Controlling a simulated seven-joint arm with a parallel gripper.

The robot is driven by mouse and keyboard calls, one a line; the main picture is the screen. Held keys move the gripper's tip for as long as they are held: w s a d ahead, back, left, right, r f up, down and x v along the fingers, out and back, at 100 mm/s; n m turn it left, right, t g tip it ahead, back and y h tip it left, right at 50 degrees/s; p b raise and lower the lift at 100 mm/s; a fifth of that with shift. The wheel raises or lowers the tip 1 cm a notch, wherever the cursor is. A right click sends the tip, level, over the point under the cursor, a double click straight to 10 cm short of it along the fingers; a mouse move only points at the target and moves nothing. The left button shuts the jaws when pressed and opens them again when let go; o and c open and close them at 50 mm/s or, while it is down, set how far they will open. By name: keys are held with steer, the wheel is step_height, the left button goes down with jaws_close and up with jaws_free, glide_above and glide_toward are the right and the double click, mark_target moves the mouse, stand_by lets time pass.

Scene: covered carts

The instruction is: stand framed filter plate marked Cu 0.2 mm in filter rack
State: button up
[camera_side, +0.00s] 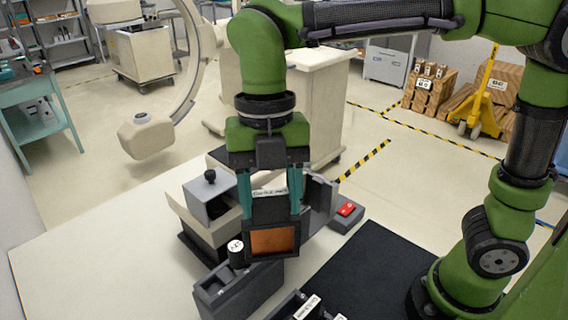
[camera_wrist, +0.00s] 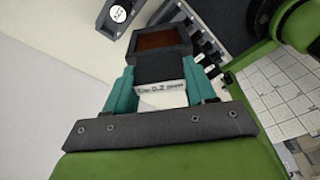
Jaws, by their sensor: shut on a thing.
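The framed filter plate (camera_side: 272,240) has a dark frame, a copper-coloured window and a white tab reading Cu 0.2 mm. My gripper (camera_side: 271,205) is shut on its upper part, with one teal finger on each side, and holds it upright with the window downward. In the wrist view the plate (camera_wrist: 160,45) sits between the fingers of my gripper (camera_wrist: 161,88), its tab legible. A dark slotted holder with white labels (camera_side: 305,306), which looks like the filter rack, is cut off at the bottom edge. It also shows in the wrist view (camera_wrist: 207,55), partly hidden behind the plate and a finger.
A grey open block (camera_side: 240,290) stands below and left of the plate, near a dark cylinder with a white marked top (camera_side: 236,248). A grey device with a black knob (camera_side: 209,192) is behind left. A red switch (camera_side: 347,209) and black mat (camera_side: 355,268) lie right.

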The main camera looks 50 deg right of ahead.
steer(key=s+a+f+n+h, duration=0.1)
steer(key=s+f+n, duration=0.2)
steer(key=f+n, duration=0.4)
step_height(320, 180, down, 3)
steer(key=shift+s+r+n, duration=0.2)
steer(key=shift+n, duration=0.1)
steer(key=shift+f, duration=0.1)
step_height(320, 180, down, 7)
stand_by(0.8)
steer(key=o, duration=1.3)
